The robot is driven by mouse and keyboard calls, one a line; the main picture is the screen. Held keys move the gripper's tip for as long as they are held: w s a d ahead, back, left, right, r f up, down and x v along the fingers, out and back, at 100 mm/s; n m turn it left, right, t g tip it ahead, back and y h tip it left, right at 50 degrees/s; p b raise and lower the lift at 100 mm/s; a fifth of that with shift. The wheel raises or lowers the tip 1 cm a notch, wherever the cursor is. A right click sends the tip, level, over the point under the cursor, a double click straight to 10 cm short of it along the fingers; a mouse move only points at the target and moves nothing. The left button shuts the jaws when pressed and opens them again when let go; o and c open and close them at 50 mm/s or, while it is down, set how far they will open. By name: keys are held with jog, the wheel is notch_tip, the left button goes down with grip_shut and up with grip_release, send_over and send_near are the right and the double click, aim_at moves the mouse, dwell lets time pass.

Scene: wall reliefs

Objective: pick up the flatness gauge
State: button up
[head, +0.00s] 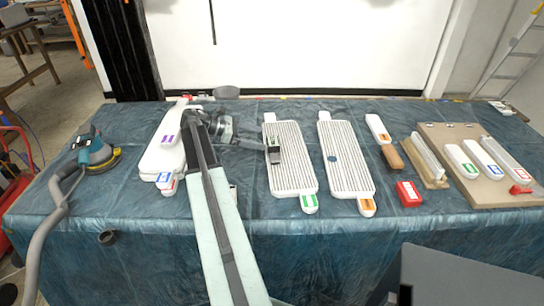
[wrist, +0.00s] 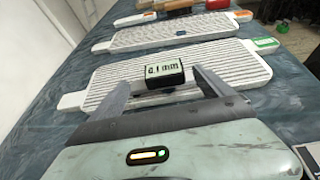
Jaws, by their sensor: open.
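The flatness gauge (head: 274,153) is a small dark block with a lit display, on the left of two white ribbed panels (head: 294,178). In the wrist view the gauge (wrist: 165,76) reads what looks like 0.1 mm and sits upright on the ribs of the nearest panel (wrist: 100,78). My gripper (head: 256,144) reaches in from the left at the gauge. In the wrist view the fingers of my gripper (wrist: 162,84) are spread, one on each side of the gauge, with visible gaps. The gauge's lower part is partly hidden.
A second ribbed panel (head: 345,165) with a round dark spot lies to the right. Beyond are a red block (head: 408,194), a brown-handled tool (head: 391,157) and a board (head: 490,190) with several white blocks. A sander (head: 95,152) and stacked white pieces (head: 165,150) are left.

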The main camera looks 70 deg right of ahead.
jog(key=shift+r+x, duration=0.2)
jog(key=shift+x, duration=0.7)
jog(key=shift+y, duration=0.3)
jog(key=b+x, duration=0.1)
jog(key=x, duration=0.1)
jog(key=b+x, duration=0.1)
jog(key=x, duration=0.2)
jog(key=b+x, duration=0.1)
jog(key=x, duration=0.1)
jog(key=shift+s+a+f, duration=0.15)
jog(key=shift+a+f, duration=0.05)
jog(key=shift+f, duration=0.05)
jog(key=shift+s+d, duration=0.15)
jog(key=shift+s, duration=0.1)
jog(key=c, duration=1.8)
jog(key=shift+o, duration=0.2)
jog(key=shift+r+p, duration=0.55)
jog(key=shift+r, duration=0.1)
notch_tip(320, 180, up, 3)
jog(key=p, duration=0.3)
jog(key=shift+r, duration=0.1)
jog(key=a, duration=0.5)
jog(key=s+a, duration=0.1)
jog(key=a, duration=0.4)
jog(key=s+a+p, duration=0.1)
jog(key=a, duration=0.4)
jog(key=shift+s+a+r, duration=0.25)
jog(key=shift+a+r, duration=0.05)
jog(key=shift+a, duration=0.1)
